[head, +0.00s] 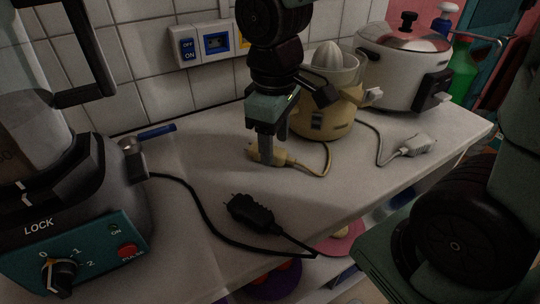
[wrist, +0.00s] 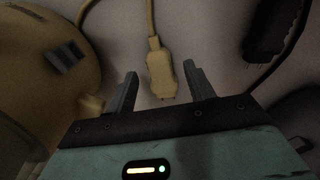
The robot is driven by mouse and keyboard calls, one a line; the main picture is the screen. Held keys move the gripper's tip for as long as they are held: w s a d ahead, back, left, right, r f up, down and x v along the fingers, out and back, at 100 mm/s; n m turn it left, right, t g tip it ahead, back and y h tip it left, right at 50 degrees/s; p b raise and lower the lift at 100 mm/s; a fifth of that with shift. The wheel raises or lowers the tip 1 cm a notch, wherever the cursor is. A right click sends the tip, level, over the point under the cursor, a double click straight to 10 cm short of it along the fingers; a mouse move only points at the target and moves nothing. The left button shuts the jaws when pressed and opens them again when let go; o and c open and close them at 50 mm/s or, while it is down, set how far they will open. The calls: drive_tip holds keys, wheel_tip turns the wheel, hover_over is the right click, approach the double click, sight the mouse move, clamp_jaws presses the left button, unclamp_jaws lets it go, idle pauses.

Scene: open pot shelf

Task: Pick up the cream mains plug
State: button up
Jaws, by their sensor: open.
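The cream mains plug (head: 267,155) lies on the white counter, its cord running right to the cream citrus juicer (head: 325,118). In the wrist view the plug (wrist: 161,74) lies between the two open fingers, its prongs toward my gripper (wrist: 158,82) and its cord leading away. A gap shows on each side of it. In the head view my gripper (head: 268,150) points down over the plug and hides part of it. I cannot tell the remaining height between fingertips and counter.
A black plug (head: 250,213) lies nearer the front, also at upper right in the wrist view. A white plug (head: 416,145) lies right, by the white cooker (head: 400,70). A blender (head: 65,220) stands left. A socket panel (head: 212,43) is on the tiled wall.

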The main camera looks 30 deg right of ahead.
wheel_tip(320, 180, down, 2)
drive_tip(key=shift+f, duration=0.1)
clamp_jaws()
drive_tip(key=w+a+r+m+p, duration=0.1)
drive_tip(key=w+r+m+p, duration=0.2)
drive_tip(key=r+p, duration=0.4)
drive_tip(key=w+r+m+p, duration=0.3)
drive_tip(key=r+p, duration=0.5)
drive_tip(key=p, duration=1.3)
drive_tip(key=shift+w+a+r+m+h, duration=0.3)
drive_tip(key=shift+w+a+m, duration=0.1)
drive_tip(key=shift+w, duration=0.1)
